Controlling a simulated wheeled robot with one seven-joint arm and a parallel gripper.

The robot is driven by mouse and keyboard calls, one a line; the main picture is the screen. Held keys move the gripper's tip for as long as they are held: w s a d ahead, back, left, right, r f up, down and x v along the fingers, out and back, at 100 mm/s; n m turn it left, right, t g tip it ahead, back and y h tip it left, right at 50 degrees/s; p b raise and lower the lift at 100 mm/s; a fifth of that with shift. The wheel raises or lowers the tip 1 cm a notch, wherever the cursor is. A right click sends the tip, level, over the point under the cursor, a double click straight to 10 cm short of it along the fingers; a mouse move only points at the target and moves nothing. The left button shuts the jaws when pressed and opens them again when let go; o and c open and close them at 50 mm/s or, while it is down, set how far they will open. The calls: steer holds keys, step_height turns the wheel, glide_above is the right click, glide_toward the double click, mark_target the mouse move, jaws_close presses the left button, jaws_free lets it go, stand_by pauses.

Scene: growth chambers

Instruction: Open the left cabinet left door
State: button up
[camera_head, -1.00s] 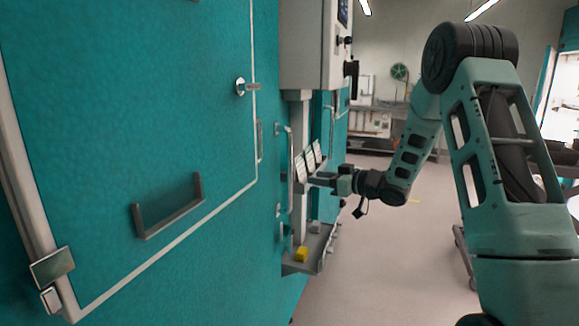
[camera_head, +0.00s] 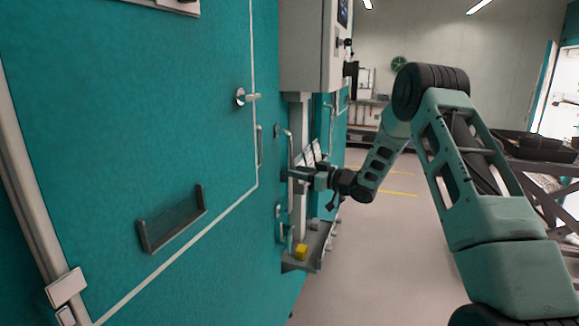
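A large teal door (camera_head: 130,110) with a white edge line fills the left of the view, shut. My gripper (camera_head: 297,174) is at the lower part of this bar, pointing left. The fingers are small and partly lost against the bar and the pale cards behind. I cannot tell whether they touch or enclose the bar, or whether they are open.
A grey control box (camera_head: 305,45) hangs above my gripper on a pale post. Below is a grey shelf (camera_head: 300,265) with a yellow block (camera_head: 301,251). A dark metal rack (camera_head: 540,170) stands at the right. The floor (camera_head: 385,250) in the middle is clear.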

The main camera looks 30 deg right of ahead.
steer(key=shift+p+x, duration=0.35)
steer(key=shift+x, duration=1.7)
jaws_close()
steer(key=shift+s+d, duration=0.1)
